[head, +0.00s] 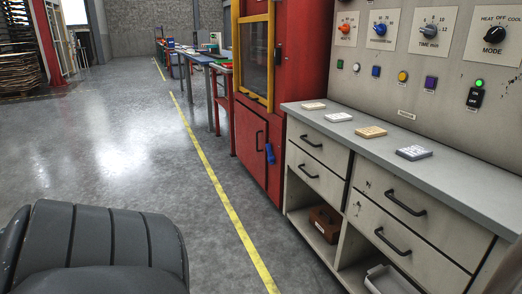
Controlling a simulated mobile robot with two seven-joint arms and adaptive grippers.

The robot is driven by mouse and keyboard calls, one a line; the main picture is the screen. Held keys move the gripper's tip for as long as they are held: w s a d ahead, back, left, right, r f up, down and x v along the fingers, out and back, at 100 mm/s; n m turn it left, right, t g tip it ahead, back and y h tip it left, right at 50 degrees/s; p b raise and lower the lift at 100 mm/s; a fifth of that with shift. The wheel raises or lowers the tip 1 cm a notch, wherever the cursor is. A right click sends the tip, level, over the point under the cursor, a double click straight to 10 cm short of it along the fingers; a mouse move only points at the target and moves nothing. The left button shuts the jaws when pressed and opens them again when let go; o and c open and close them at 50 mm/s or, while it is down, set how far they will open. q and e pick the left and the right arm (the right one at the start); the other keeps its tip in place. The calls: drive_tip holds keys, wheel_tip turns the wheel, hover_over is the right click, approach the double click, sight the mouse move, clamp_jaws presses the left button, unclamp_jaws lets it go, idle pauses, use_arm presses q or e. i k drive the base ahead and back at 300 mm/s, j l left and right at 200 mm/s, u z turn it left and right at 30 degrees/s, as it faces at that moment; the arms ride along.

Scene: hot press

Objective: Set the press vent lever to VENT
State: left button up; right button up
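The red press cabinet (262,160) stands right of the picture's middle, with a yellow-framed window (256,58) in its upper part. A blue lever (270,153) sits low on its front, by the right edge of the lower red door, and points down. It looks like the vent lever, but no VENT mark is readable. Neither gripper shows; only a dark ridged part, probably of my own arm, is at the lower left, well apart from the lever.
A grey counter with drawers (405,195) adjoins the press on the right, with several small plates on top. Above it is a panel with knobs, including a MODE knob (494,34), and buttons. Open floor (130,160) and a yellow line lie left; tables stand behind.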

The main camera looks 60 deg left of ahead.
sight(271, 158)
drive_tip(key=u, duration=1.85)
drive_tip(key=i+j+u, duration=0.45)
drive_tip(key=i+u, duration=0.15)
drive_tip(key=i, duration=0.2)
drive_tip(key=i+j+u, duration=0.2)
drive_tip(key=i, duration=0.55)
drive_tip(key=i+u, duration=0.2)
drive_tip(key=i, duration=0.55)
drive_tip(key=i+j+z, duration=0.15)
drive_tip(key=i+z, duration=0.25)
drive_tip(key=i+j+z, duration=1.5)
drive_tip(key=j+z, duration=0.15)
drive_tip(key=j, duration=0.3)
